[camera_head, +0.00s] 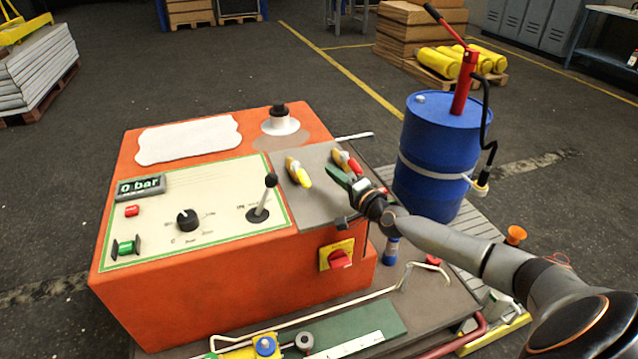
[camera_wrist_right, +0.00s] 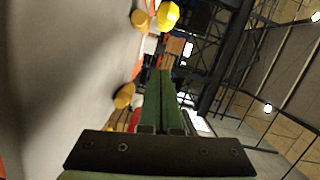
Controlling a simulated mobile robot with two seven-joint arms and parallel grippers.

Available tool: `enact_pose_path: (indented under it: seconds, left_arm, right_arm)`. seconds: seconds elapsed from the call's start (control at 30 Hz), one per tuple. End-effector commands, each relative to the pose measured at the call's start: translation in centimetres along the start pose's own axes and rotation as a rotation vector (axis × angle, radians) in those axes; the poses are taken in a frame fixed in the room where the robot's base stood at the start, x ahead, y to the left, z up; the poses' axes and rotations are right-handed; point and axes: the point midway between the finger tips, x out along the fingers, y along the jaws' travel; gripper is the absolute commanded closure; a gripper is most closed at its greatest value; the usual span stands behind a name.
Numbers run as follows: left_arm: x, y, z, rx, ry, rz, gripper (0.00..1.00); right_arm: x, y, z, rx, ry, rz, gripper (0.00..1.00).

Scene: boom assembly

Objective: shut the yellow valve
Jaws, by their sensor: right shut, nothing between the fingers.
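The yellow valve (camera_head: 303,177) sits on the grey plate at the right of the orange machine's top. Its yellow handle points toward the front right from a brass body; it also shows at the top of the right wrist view (camera_wrist_right: 168,15). The red-handled valve (camera_head: 353,165) stands to its right, with its brass body in the wrist view (camera_wrist_right: 124,96). My right gripper (camera_head: 332,173) is shut and empty, its green fingers close beside the red valve and to the right of the yellow one. I cannot tell whether it touches the red valve. My left gripper is out of view.
The orange machine (camera_head: 230,300) carries a 0 bar display (camera_head: 140,187), a black lever (camera_head: 262,200) and a red-yellow switch (camera_head: 337,256). A blue drum (camera_head: 430,150) with a red hand pump (camera_head: 466,80) stands behind right. The plate left of the yellow valve is clear.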

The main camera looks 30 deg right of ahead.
Motion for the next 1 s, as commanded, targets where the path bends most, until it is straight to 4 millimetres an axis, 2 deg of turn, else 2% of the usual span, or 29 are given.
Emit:
enact_pose_path:
  seconds: [0.1,0.3,0.73,1.0]
  left_arm:
    - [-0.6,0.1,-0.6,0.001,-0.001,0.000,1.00]
    - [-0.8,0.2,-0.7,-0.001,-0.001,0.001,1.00]
    - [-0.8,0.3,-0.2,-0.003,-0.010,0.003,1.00]
    - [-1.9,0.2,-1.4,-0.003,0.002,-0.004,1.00]
  right_arm:
    - [0.6,-0.3,1.9,0.004,-0.002,0.000,1.00]
    - [1.0,-0.1,3.6,0.001,-0.001,0.000,1.00]
    - [1.0,0.0,3.9,0.000,0.001,0.000,1.00]
    - [0.9,-0.4,4.3,0.006,0.040,0.010,1.00]
